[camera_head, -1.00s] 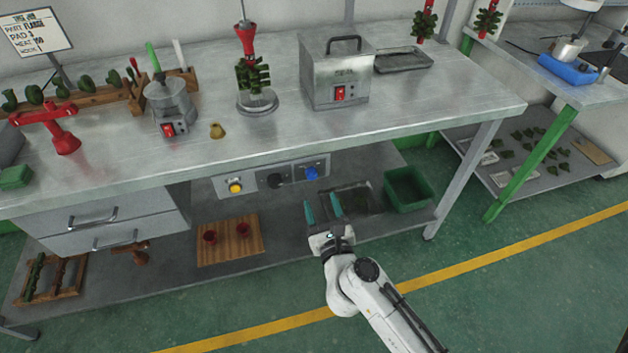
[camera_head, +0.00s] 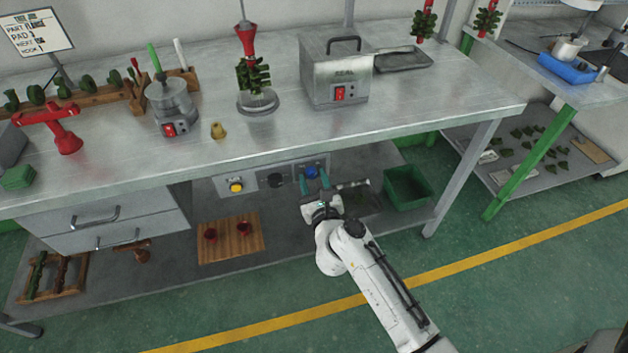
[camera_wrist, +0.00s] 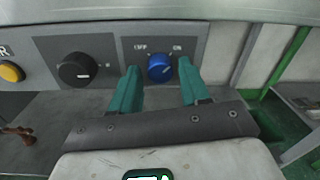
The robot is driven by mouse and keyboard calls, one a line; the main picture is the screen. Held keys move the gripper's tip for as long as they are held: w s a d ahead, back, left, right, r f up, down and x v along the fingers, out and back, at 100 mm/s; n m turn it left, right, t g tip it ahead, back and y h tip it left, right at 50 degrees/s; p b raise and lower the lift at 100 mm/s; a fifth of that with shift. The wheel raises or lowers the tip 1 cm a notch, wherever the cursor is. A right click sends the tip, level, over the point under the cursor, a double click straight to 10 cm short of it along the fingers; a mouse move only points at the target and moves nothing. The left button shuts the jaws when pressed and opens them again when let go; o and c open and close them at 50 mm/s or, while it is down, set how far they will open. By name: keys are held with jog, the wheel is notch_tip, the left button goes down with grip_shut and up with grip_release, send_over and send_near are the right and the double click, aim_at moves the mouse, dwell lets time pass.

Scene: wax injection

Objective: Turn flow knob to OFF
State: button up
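The flow knob is a blue round dial (camera_wrist: 160,67) on a grey panel, with OFF printed above left and ON above right. A small pale mark shows on its face; its exact direction is hard to read. In the head view the blue knob (camera_head: 311,171) is under the front edge of the workbench. My gripper (camera_wrist: 158,72) is open, its two teal fingers left and right of the knob with gaps to it. In the head view my gripper (camera_head: 317,179) is just in front of the knob; contact cannot be told.
A black knob (camera_wrist: 77,70) and a yellow button (camera_wrist: 11,72) sit left on the same panel. The bench top (camera_head: 330,128) overhangs above. A green bin (camera_head: 408,187) stands right on the lower shelf; a wooden board with red cups (camera_head: 229,241) lies left.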

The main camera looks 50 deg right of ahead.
grip_shut()
jog(key=shift+n, duration=0.3)
jog(key=n+p, duration=0.2)
jog(key=n, duration=0.1)
jog(key=n+p, duration=0.2)
jog(key=n, duration=0.3)
jog(key=shift+n, duration=0.3)
jog(key=n+p, duration=0.2)
jog(key=n, duration=0.3)
jog(key=shift+n+t, duration=0.3)
jog(key=shift+s+f+n+y+p, duration=0.1)
jog(key=shift+n+y+p, duration=0.4)
jog(key=shift+n, duration=1.2)
